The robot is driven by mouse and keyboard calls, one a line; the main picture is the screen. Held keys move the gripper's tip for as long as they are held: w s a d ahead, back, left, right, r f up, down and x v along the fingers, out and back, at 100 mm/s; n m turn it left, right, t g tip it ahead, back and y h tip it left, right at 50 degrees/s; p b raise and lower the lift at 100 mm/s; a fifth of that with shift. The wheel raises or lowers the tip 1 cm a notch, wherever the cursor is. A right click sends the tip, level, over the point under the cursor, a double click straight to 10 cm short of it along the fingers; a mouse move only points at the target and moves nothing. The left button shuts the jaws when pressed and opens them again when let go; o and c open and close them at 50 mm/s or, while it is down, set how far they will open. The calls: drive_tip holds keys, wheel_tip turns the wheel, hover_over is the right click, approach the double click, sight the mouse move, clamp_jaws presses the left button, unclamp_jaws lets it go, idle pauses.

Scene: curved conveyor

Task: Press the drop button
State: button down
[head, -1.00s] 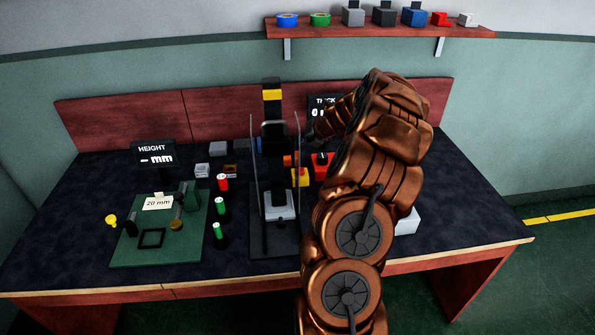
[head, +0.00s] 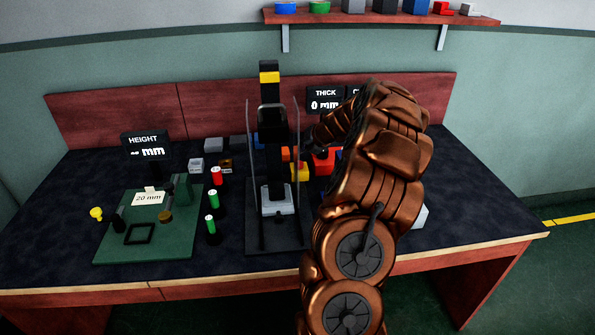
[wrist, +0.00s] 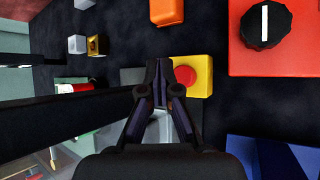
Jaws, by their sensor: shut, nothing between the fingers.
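A red round button (wrist: 184,75) sits on a yellow box (wrist: 204,80) in the wrist view. No label on it can be read. The yellow box also shows in the head view (head: 300,172), on the table just right of the black drop stand (head: 270,130). My gripper (wrist: 158,66) is shut and empty, with its tips just left of the red button in the wrist view. I cannot tell how high the tips are above the box. In the head view only the dark end of my gripper (head: 310,146) shows, above and behind the yellow box.
A red box with a black knob (wrist: 266,24) lies to the right of the button, an orange block (wrist: 166,11) above it. The stand's dark bar (wrist: 60,117) runs close on the left.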

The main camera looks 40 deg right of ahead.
drive_tip(key=shift+f, duration=1.1)
drive_tip(key=shift+f+p, duration=0.3)
drive_tip(key=shift+p, duration=0.4)
drive_tip(key=shift+f, duration=0.7)
idle(1.4)
drive_tip(key=shift+r+p, duration=0.15)
drive_tip(key=shift+p, duration=0.25)
drive_tip(key=shift+r+p, duration=0.9)
drive_tip(key=shift+p, duration=0.4)
wheel_tip(320, 180, up, 5)
drive_tip(key=p, duration=0.6)
drive_tip(key=shift+p, duration=0.3)
